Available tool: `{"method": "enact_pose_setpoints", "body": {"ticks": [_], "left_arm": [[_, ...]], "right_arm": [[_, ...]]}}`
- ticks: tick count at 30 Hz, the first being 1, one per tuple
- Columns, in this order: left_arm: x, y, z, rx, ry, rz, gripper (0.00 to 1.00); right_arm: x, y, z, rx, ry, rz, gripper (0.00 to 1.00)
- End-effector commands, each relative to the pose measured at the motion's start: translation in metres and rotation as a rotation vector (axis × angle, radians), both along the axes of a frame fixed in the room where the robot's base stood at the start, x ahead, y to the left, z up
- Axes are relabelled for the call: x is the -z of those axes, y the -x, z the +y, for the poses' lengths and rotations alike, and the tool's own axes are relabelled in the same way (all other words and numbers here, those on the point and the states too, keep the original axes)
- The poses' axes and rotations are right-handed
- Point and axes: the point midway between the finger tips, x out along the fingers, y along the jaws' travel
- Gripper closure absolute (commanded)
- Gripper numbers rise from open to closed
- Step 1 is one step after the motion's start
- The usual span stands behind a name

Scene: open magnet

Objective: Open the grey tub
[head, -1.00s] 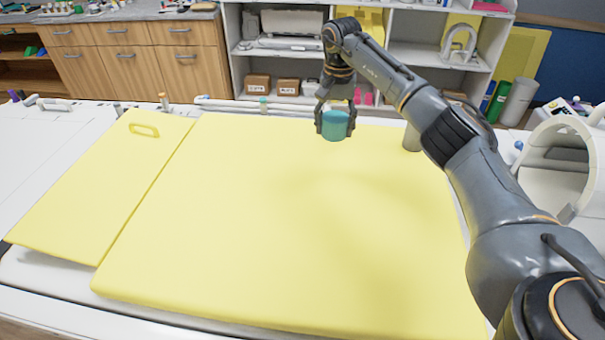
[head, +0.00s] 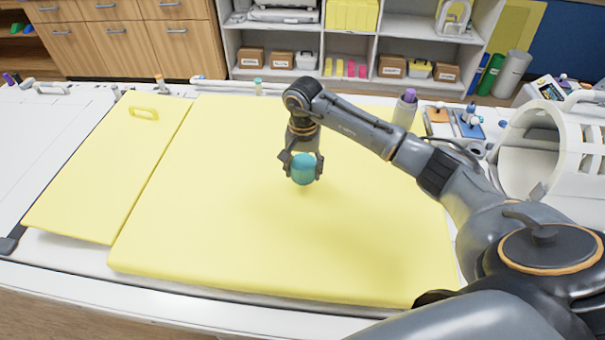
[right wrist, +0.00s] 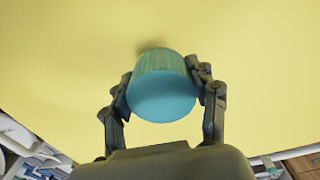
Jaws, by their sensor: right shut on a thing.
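My right gripper (head: 301,171) is shut on a teal cylinder (head: 303,168) and holds it above the yellow pad (head: 240,235). In the right wrist view the teal cylinder (right wrist: 163,90) has a ribbed side and a smooth round end, like a cap. The gripper's two fingers (right wrist: 163,92) press it from both sides. A grey cylinder (head: 403,115) with a purple top stands behind my right arm, at the pad's far right; its lower part is hidden. I cannot tell whether it is the grey tub. My left gripper is out of view.
A second yellow pad (head: 100,180) with a handle slot lies at the left. The white magnet ring (head: 545,150) stands at the right, near small blue and orange items (head: 468,122). Shelves with boxes (head: 392,66) stand behind. The main pad's surface is clear.

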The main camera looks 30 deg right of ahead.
Motion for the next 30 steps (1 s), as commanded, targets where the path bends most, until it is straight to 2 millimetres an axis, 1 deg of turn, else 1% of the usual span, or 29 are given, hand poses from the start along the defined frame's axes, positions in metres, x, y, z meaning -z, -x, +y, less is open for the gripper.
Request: {"method": "enact_pose_setpoints", "body": {"ticks": [1, 6, 7, 17, 18, 21, 30], "left_arm": [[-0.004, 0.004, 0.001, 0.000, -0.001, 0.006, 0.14], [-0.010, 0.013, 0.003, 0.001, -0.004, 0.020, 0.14], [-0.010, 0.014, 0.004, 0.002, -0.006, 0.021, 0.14], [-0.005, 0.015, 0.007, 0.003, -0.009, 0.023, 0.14], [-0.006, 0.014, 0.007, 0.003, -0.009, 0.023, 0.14], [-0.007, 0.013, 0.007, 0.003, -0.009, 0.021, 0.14], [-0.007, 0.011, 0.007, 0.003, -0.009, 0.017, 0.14]], "right_arm": [[0.003, 0.003, 0.005, -0.002, -0.003, 0.003, 0.79], [0.028, 0.002, 0.003, 0.000, -0.002, 0.005, 0.79], [0.031, 0.002, 0.003, -0.001, -0.002, 0.002, 0.79], [0.036, 0.001, 0.002, -0.002, 0.000, 0.000, 0.79], [0.035, 0.001, 0.002, -0.002, 0.000, 0.000, 0.37], [0.035, 0.001, 0.002, -0.002, -0.001, 0.001, 0.18], [0.034, 0.001, 0.002, -0.002, -0.001, 0.001, 0.18]]}}
